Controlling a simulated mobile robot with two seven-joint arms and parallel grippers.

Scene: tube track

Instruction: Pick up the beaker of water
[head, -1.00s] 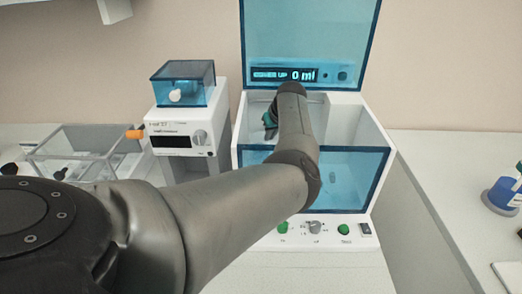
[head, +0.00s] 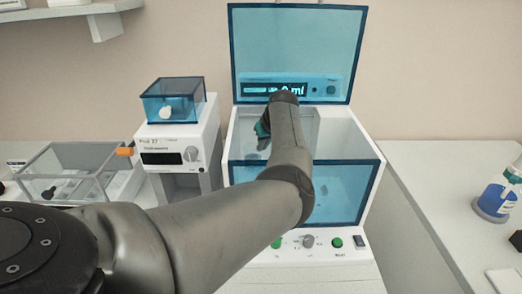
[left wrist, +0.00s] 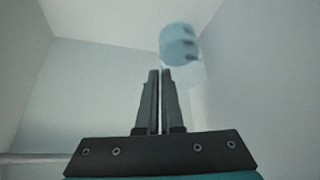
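A small pale-blue cylinder, seemingly the beaker of water (left wrist: 180,45), shows in the left wrist view inside a white-walled chamber. It is just beyond and to the right of my fingertips, apart from them as far as I can see. Its outline is blurred and its lower part is faint. My left gripper (left wrist: 160,72) has its two fingers nearly together with nothing visible between them. In the head view my left arm reaches into the open white machine (head: 235,150), and the fingertips are mostly hidden. My right gripper is in neither view.
The machine's blue lid (head: 290,45) stands open with a lit display. A blue transparent panel (head: 340,195) closes its front. A white device (head: 172,155) and a clear case (head: 75,170) stand at left. A blue bottle (head: 495,198) is at right. The bench between is clear.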

